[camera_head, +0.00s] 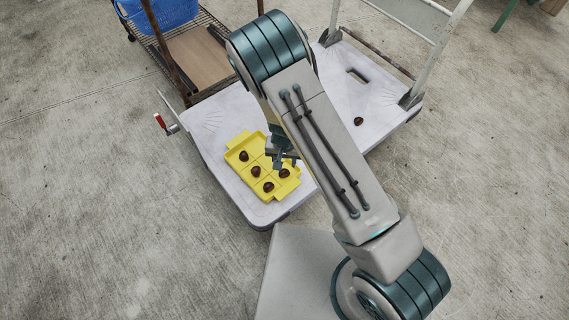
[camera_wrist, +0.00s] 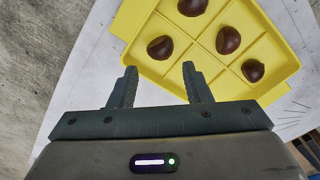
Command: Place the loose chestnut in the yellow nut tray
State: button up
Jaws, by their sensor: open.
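The loose chestnut (camera_head: 359,121) is dark brown and lies on the white cart deck, right of my arm in the head view. The yellow nut tray (camera_head: 236,139) lies on the deck left of my arm, with several chestnuts in its compartments. The tray also fills the upper right of the wrist view (camera_wrist: 285,66). My gripper (camera_head: 285,162) is over the tray's right side in the head view. In the wrist view my gripper (camera_wrist: 159,68) is open, with nothing between its fingers, near the tray's edge. The loose chestnut is not in the wrist view.
The white cart deck (camera_head: 213,120) has free room around the tray. A pale upright handle frame (camera_head: 436,45) stands at its right end. A wire rack cart with a blue basket (camera_head: 160,12) is behind. Concrete floor surrounds them.

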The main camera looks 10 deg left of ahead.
notch_tip(320, 180, up, 5)
jog(key=shift+r+p, duration=0.2)
jog(key=shift+p, duration=0.55)
notch_tip(320, 180, up, 9)
jog(key=y, duration=0.1)
send_over(284, 171)
jog(key=d, duration=0.3)
jog(key=s+d+r+y, duration=0.1)
jog(key=d+r, duration=0.3)
jog(key=r, duration=0.2)
jog(key=s+d+r, duration=0.1)
jog(key=d+r, duration=0.3)
jog(key=r, duration=0.2)
jog(key=s+d+r+t+h, duration=0.1)
jog(key=s+d+r+h, duration=0.1)
jog(key=s+d+r, duration=0.9)
jog(key=d, duration=0.2)
jog(key=shift+d+m, duration=0.3)
